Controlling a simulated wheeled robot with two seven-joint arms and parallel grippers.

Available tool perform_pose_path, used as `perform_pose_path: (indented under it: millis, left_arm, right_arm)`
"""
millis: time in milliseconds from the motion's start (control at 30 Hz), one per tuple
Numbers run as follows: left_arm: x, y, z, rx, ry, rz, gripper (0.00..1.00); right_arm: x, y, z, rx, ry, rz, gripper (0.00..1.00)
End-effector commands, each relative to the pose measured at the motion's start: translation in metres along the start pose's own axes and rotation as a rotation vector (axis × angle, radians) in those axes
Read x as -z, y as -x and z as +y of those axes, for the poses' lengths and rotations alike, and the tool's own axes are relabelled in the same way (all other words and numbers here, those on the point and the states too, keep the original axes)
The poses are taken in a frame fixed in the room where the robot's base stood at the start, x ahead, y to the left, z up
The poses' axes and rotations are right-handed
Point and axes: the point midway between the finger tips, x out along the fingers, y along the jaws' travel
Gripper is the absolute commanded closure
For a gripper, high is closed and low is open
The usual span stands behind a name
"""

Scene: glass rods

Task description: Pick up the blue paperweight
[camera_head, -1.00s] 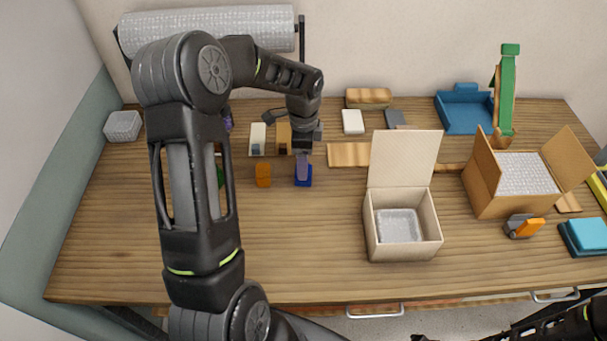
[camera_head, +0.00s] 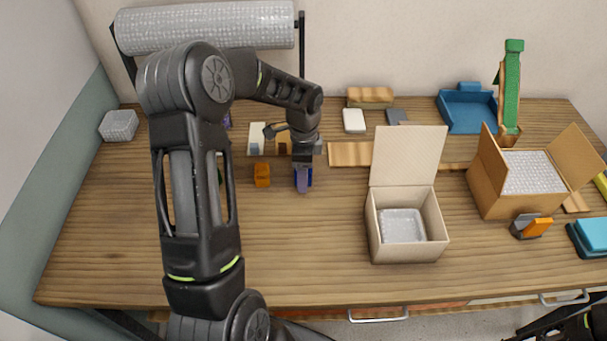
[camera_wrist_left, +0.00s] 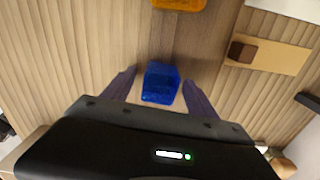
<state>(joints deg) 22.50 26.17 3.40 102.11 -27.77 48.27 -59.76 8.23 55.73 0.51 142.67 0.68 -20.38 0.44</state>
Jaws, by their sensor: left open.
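The blue paperweight (camera_head: 302,184) stands on the wooden table, left of the open cream box. It also shows in the left wrist view (camera_wrist_left: 160,83) as a glossy blue block. My left gripper (camera_head: 303,172) points down over it, and in the wrist view its two fingers (camera_wrist_left: 158,88) are open, one on each side of the block with a gap to each. In the head view the gripper partly covers the paperweight. My right gripper is not in view; only part of my right arm shows at the lower right corner.
An orange block (camera_head: 262,174) stands just left of the paperweight. Behind are small cards and blocks, with a wooden strip (camera_head: 349,154) to the right. The open cream box (camera_head: 408,250) stands further right.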

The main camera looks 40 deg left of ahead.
Motion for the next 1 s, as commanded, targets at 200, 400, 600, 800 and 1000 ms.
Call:
perform_pose_path:
  millis: [200, 400, 600, 800, 1000]
  left_arm:
    - [-0.0001, 0.0, 0.0, 0.0, 0.0, 0.0, 0.34]
    - [-0.0001, 0.0, -0.0001, 0.0, 0.0, 0.0, 0.51]
    - [-0.0001, 0.0, -0.0001, 0.0, 0.0, 0.0, 0.67]
    - [0.0, 0.0, 0.0, 0.0, 0.0, 0.0, 0.83]
    - [-0.0001, 0.0, -0.0001, 0.0, 0.0, 0.0, 1.0]
  right_arm:
    - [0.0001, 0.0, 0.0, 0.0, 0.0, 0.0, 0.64]
    - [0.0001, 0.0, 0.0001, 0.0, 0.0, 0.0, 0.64]
    - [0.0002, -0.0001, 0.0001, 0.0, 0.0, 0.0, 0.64]
    - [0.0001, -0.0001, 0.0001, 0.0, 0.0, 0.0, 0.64]
    - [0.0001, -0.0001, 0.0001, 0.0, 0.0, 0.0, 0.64]
